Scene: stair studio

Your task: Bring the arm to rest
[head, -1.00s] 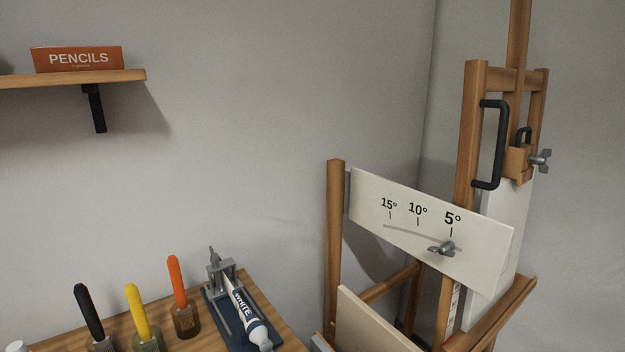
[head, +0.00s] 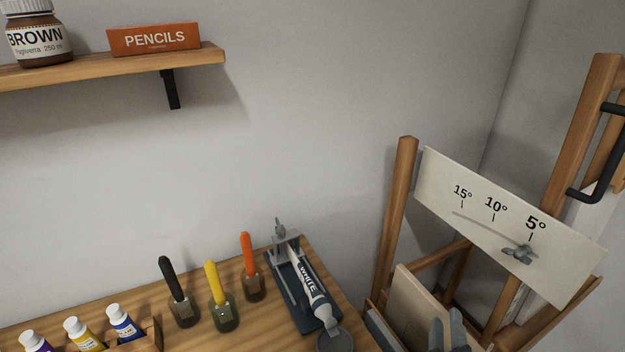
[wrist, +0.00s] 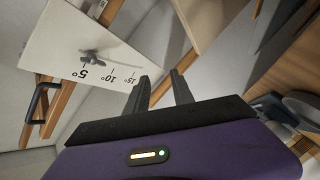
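My gripper (wrist: 160,92) shows in the wrist view with its two dark fingers spread apart and nothing between them. In the head view, grey finger-like tips (head: 450,332) show at the bottom edge, in front of the lower part of the easel. The easel (head: 397,215) stands at the right with a pale angle plate (head: 480,225) marked 15°, 10° and 5°. A grey wing nut (head: 518,254) sits below the 5° mark. The plate also shows upside down in the wrist view (wrist: 60,45). The fingers appear apart from the plate.
A shelf (head: 100,68) above holds a brown jar (head: 38,40) and a pencils box (head: 155,38). Bare wall lies between.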

